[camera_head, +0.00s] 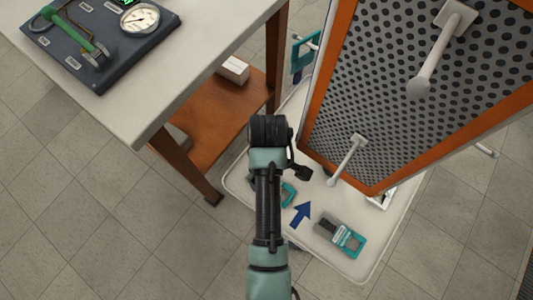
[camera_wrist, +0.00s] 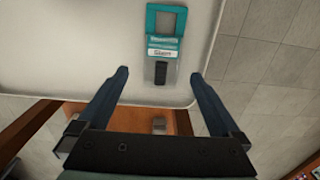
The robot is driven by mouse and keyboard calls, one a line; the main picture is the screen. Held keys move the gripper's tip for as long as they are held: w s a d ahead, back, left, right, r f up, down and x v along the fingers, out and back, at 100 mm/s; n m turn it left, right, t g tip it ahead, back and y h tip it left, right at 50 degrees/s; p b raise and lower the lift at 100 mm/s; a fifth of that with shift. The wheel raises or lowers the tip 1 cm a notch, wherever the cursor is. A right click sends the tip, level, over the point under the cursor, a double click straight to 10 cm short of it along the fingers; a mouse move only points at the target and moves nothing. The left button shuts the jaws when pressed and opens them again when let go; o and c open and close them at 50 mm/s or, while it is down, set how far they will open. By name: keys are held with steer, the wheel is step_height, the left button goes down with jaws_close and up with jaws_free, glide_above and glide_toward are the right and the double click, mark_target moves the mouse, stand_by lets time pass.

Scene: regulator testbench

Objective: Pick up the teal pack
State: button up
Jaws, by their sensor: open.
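In the wrist view a teal pack (camera_wrist: 165,45) lies on a white tray (camera_wrist: 90,45), with a teal frame at its far end, a pale label and a dark near end. My gripper (camera_wrist: 159,75) is open and empty. Its fingertips stand either side of the pack's dark near end in the picture, apart from it. In the head view a teal and grey pack (camera_head: 340,236) lies near the tray's front edge. Another teal piece (camera_head: 288,194) is partly hidden behind my arm. I cannot tell for sure which one the wrist view shows. My fingers are mostly hidden in the head view.
An orange-framed pegboard (camera_head: 420,90) with pale pegs stands over the tray; a teal item (camera_head: 303,52) hangs at its left side. A bench (camera_head: 170,105) with a gauge panel (camera_head: 100,40) and brown lower shelf (camera_head: 225,115) stands left.

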steer(key=f+b, duration=0.1)
steer(key=f, duration=0.5)
steer(key=shift+s+a+f+b, duration=0.1)
steer(key=shift+a+f+b, duration=0.1)
steer(key=shift+f+b, duration=0.15)
steer(key=shift+r, duration=0.1)
steer(key=c, duration=1.3)
steer(key=shift+r, duration=0.1)
step_height(320, 180, up, 3)
steer(key=shift+r+p, duration=0.2)
steer(key=shift+p, duration=0.5)
steer(key=s+a+p, duration=0.1)
steer(key=s+a, duration=0.9)
steer(key=s, duration=0.4)
steer(key=shift+s+a+p, duration=0.3)
steer(key=shift+a+p, duration=0.05)
steer(key=shift+p, duration=0.05)
